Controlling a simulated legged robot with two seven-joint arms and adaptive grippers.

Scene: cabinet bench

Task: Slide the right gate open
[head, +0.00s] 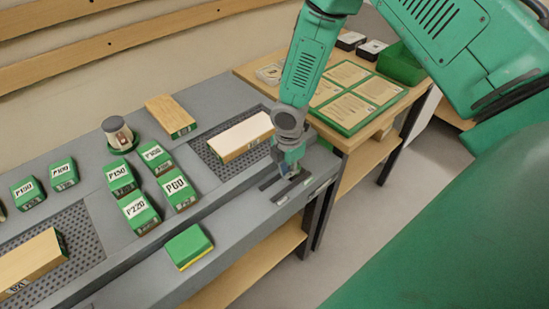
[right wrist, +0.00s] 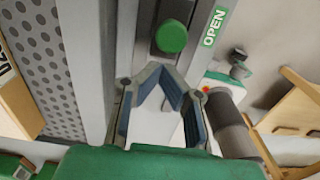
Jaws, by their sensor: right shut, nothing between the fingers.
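In the right wrist view, a round green knob (right wrist: 171,37) sits on a grey slide track, with a green OPEN label (right wrist: 214,27) beside it on the right. My right gripper (right wrist: 164,74) is shut and empty, its fingertips just short of the knob in the picture; I cannot tell whether they touch it. In the head view, my right gripper (head: 290,171) is low over the right end of the grey bench, by dark slots (head: 284,190) near its front edge. The gate's knob is not clear there, the gripper covering part of that area. My left gripper is not in view.
The grey bench (head: 225,85) holds a wooden block (head: 240,136) on a perforated plate, green labelled blocks such as P60 (head: 177,190), a cup (head: 117,134) and a green-yellow sponge (head: 188,246). A wooden table with a green board (head: 350,125) and green bin (head: 400,65) adjoins on the right.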

